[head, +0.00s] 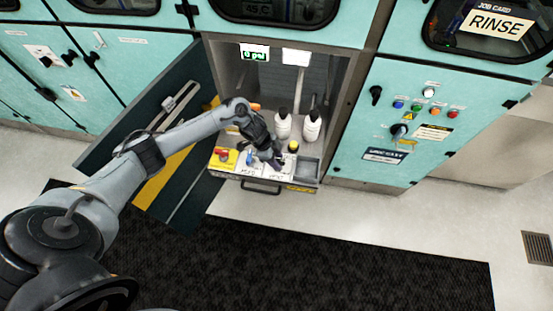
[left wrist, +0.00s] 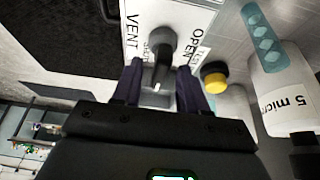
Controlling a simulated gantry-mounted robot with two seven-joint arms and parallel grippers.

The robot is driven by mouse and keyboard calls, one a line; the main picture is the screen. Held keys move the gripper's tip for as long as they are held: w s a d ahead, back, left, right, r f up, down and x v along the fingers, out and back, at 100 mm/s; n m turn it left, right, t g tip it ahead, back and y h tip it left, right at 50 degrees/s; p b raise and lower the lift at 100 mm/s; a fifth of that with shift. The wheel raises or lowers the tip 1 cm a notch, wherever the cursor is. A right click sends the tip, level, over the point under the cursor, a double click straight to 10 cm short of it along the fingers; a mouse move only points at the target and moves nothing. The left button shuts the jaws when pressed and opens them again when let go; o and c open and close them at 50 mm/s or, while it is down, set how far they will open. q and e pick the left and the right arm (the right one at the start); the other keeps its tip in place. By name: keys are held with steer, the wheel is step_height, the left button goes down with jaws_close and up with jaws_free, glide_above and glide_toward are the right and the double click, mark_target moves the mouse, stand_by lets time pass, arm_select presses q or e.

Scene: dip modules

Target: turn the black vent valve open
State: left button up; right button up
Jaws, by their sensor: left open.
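The black vent valve (left wrist: 161,45) sits on a white plate lettered VENT, SHUT and OPEN in the left wrist view. Its lever end with a pale mark points down in that picture, into the gap between my fingers. My left gripper (left wrist: 160,74) is open, with one finger on each side of the lever end; whether either finger touches it I cannot tell. In the head view my left gripper (head: 274,164) is over the drawer panel (head: 279,173) and hides the valve. My right gripper is in neither view.
A blue valve (head: 249,158) and a red knob on yellow (head: 223,154) stand left of the gripper. A yellow knob (head: 293,146) and white bottles (head: 283,126) are close by. An open cabinet door (head: 112,138) is under my left arm. A display (head: 255,53) reads 0 psi.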

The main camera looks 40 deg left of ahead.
arm_select(q)
steer(key=shift+c, duration=0.3)
steer(key=shift+f, duration=0.1)
jaws_close()
steer(key=shift+s+n+p, duration=0.1)
steer(key=shift+n+p, duration=0.3)
steer(key=shift+p, duration=0.45)
steer(key=n+y+p, duration=0.1)
steer(key=n+p, duration=0.2)
steer(key=p, duration=0.1)
steer(key=n+t+y+p, duration=0.1)
steer(key=n+p, duration=0.2)
steer(key=p, duration=0.1)
steer(key=n+t+y+p, duration=0.1)
steer(key=n+p, duration=0.2)
steer(key=p, duration=0.1)
steer(key=shift+s+d, duration=0.2)
steer(key=shift+d, duration=0.1)
steer(key=n+y+p, duration=0.1)
steer(key=n+p, duration=0.1)
steer(key=n, duration=0.1)
steer(key=shift+d+n, duration=0.1)
steer(key=shift+n, duration=0.3)
steer(key=n+y+p, duration=0.1)
steer(key=n, duration=0.2)
steer(key=shift+f+y, duration=0.15)
steer(key=shift+y, duration=0.15)
steer(key=shift+n+y, duration=0.3)
steer(key=shift+n, duration=0.4)
steer(key=shift+g, duration=0.3)
